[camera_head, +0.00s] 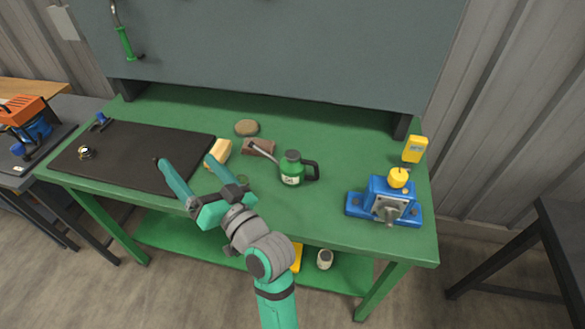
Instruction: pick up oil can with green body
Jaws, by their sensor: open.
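The oil can (292,170) has a green body, a pale label, a dark handle on its right and a thin spout pointing up to the left. It stands upright on the green workbench (330,215), right of the middle. My gripper (183,160) is open and empty, its two teal fingers spread over the bench near the right part of the dark mat. It is to the left of the can and apart from it. The can's body is in clear view.
A brown block (260,147) lies by the spout, with a tan round item (246,127) behind. A yellowish block (220,150) is by my right finger. A blue vise (385,203) and a yellow container (415,149) stand at the right. A dark mat (120,155) covers the left.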

